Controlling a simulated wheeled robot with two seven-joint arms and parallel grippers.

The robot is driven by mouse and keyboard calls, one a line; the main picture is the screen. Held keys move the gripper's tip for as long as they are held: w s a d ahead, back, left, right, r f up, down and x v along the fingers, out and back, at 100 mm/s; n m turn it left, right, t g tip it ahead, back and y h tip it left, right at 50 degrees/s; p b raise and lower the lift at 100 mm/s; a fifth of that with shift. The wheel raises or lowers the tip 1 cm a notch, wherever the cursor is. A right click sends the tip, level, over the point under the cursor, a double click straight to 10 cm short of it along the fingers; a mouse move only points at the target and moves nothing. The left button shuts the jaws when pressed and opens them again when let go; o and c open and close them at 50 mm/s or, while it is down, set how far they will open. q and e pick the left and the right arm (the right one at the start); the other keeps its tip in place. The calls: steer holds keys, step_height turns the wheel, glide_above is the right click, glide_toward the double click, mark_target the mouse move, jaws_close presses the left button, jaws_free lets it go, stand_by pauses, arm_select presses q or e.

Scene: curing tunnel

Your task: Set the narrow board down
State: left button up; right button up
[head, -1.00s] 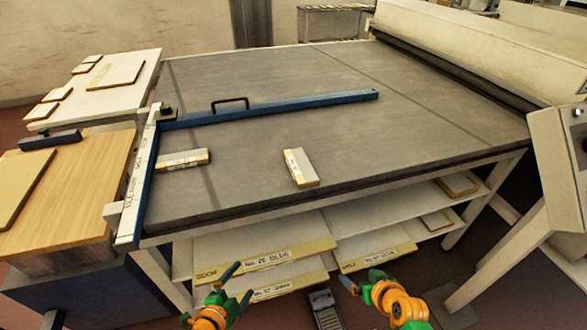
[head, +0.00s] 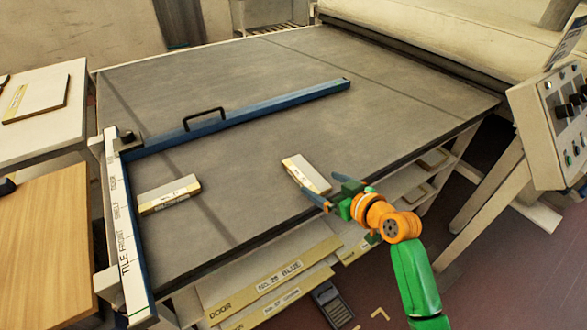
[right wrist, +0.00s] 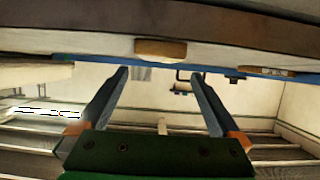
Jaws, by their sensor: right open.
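Two small pale boards with labelled edges lie flat on the grey mat of the table (head: 400,95). One board (head: 303,171) is near the front edge, and the other board (head: 168,191) is beside the square at left. I cannot tell which is the narrow board. My right gripper (head: 320,185) is open and empty, its fingers towards the near end of the front board. The upside-down right wrist view shows its open fingers (right wrist: 162,85), a board end (right wrist: 160,48) and the labelled board (right wrist: 265,71). My left gripper is not in view.
A blue square with a black handle (head: 250,111) lies across the table, its white labelled arm (head: 121,235) along the left side. Labelled boards (head: 275,278) sit on shelves below the front edge. A control panel (head: 555,125) stands at right. The mat's middle is clear.

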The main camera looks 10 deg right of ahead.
mark_target(307, 175)
steer(key=w, duration=0.1)
steer(key=w+f, duration=0.1)
steer(key=shift+w+a, duration=0.1)
steer(key=shift+w, duration=0.2)
steer(key=x, duration=0.3)
steer(key=shift+w+a, duration=0.3)
steer(key=shift+a, duration=0.15)
steer(key=shift+w+f, duration=0.3)
steer(key=shift+w, duration=0.1)
steer(key=shift+s+r, duration=0.1)
steer(key=shift+s, duration=0.05)
steer(key=c, duration=1.3)
steer(key=shift+r, duration=0.1)
